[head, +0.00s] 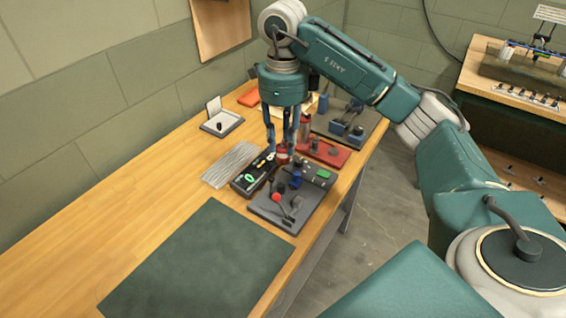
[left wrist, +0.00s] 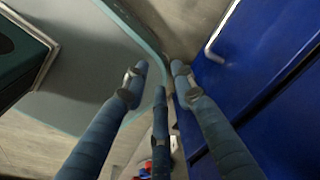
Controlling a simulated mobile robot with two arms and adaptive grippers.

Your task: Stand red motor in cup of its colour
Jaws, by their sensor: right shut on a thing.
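My right gripper (head: 284,142) points straight down over the bench and is shut on a small red motor (head: 282,156), which shows just below its fingertips. The motor is held near the black tester box and the red tray; whether it touches anything below is too small to tell. My left gripper (left wrist: 158,78) shows only in the left wrist view, fingers apart and empty.
A black tester box (head: 252,174), a clear ribbed tray (head: 229,164) and a grey tray (head: 287,206) with red and blue parts lie close around. A dark tray (head: 346,125) is behind. A green mat (head: 195,262) is bare. A blue cabinet (left wrist: 265,75) is beside my left gripper.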

